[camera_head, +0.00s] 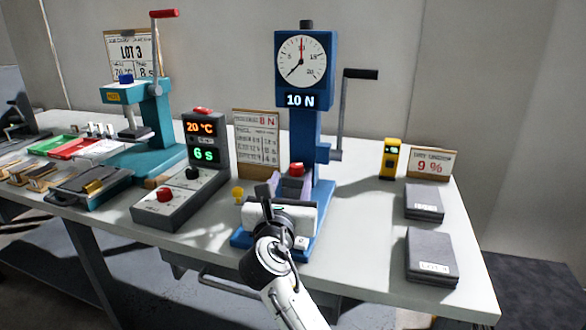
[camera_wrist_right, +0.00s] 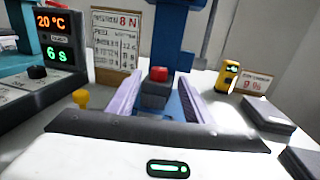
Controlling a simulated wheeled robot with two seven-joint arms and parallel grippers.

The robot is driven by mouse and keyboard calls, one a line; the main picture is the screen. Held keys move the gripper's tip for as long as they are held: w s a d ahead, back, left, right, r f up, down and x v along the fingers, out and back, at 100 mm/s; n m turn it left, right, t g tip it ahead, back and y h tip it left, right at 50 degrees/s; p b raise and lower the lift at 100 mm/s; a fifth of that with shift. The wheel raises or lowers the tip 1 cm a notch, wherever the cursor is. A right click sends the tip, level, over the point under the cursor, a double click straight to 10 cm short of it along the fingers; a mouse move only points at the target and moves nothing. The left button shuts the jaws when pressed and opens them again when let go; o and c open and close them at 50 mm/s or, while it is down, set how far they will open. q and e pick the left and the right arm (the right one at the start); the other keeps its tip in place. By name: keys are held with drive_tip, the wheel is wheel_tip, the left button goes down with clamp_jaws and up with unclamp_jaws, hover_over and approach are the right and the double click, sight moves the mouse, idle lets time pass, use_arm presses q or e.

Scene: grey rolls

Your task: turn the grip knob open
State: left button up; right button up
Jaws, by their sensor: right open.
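The blue force tester (camera_head: 302,120) has a round dial and a display reading 10 N. At its foot is a dark block with a red top (camera_head: 297,169), also seen in the right wrist view (camera_wrist_right: 158,74). A yellow knob (camera_head: 238,194) shows at the tester's left; it also shows in the right wrist view (camera_wrist_right: 80,98). No label tells which is the grip knob. My right gripper (camera_head: 293,184) is open in front of the tester. Its two pale purple fingers frame the dark block in the wrist view; contact cannot be told. My left gripper is not in view.
A grey control box (camera_head: 182,200) with 20 °C and 6 s displays stands left of the tester. A card reading 8 N (camera_head: 257,150) stands behind. The tester's crank (camera_head: 343,115) rises at right.

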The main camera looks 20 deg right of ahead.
sight(295, 168)
drive_tip(key=b+x, duration=0.1)
drive_tip(key=x, duration=0.6)
drive_tip(key=shift+s, duration=0.1)
drive_tip(key=c, duration=1.1)
